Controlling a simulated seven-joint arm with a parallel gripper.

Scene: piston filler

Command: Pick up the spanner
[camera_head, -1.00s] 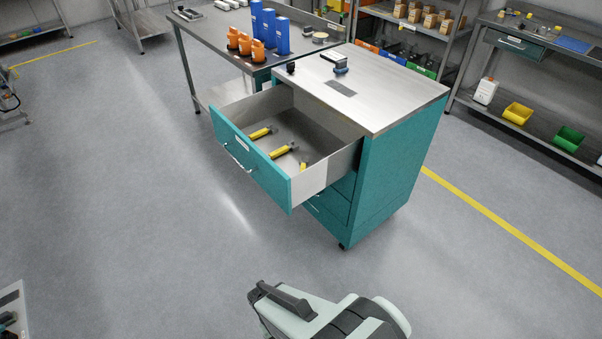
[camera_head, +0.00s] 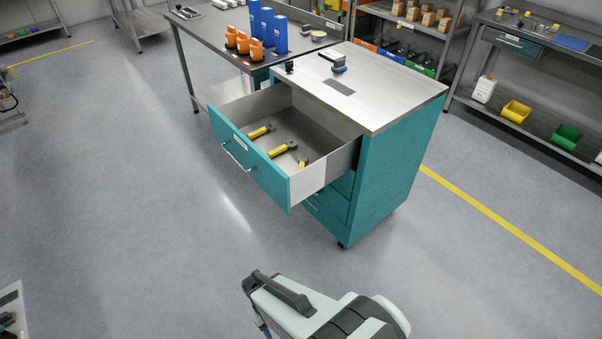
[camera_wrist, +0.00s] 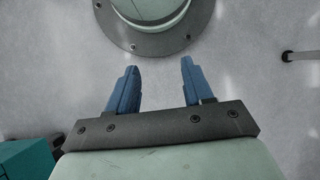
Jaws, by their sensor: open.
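Three yellow-handled tools lie in the open drawer (camera_head: 308,185) of the teal cabinet: a back-left tool (camera_head: 261,132), a middle tool (camera_head: 283,149) and a front-right tool (camera_head: 303,162), partly hidden by the drawer wall. They are too small for me to tell which is the spanner. In the wrist view my gripper (camera_wrist: 158,82) is open, with two blue fingers apart and nothing between them. In the head view only my arm shows, low in the picture, well in front of the drawer; the fingertips cannot be made out there.
The cabinet top (camera_head: 385,100) holds a small dark-and-blue device (camera_head: 338,66). A workbench (camera_head: 215,35) with orange and blue items stands behind left. Shelves stand behind and right. The floor between my arm and the cabinet is clear. The wrist view shows a teal corner (camera_wrist: 28,160) lower left.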

